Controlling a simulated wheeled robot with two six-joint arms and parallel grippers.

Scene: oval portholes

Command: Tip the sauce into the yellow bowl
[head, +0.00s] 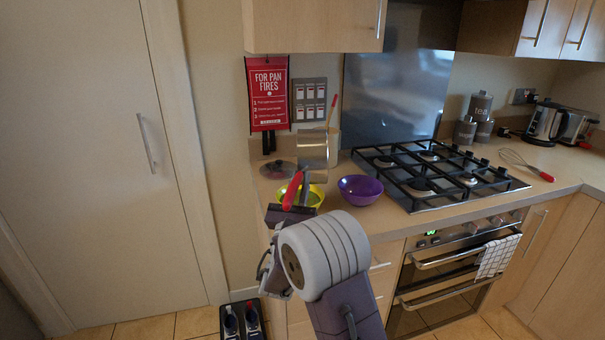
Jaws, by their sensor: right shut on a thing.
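The yellow bowl (314,198) stands on the counter near its left end, partly hidden behind my right gripper. My right gripper (292,200) is shut on the red handle (293,188) of what looks like a metal saucepan (312,150). The pan's shiny body shows just beyond the gripper, behind and above the yellow bowl in the picture. I cannot tell whether it is tilted or touching the counter. No sauce can be made out. My left gripper is not in view.
A purple bowl (360,189) stands right of the yellow bowl. The gas hob (430,172) is further right, with a whisk (525,165) beyond it. A utensil holder (334,147) stands behind the pan. A round glassy item (277,170) lies left of the pan.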

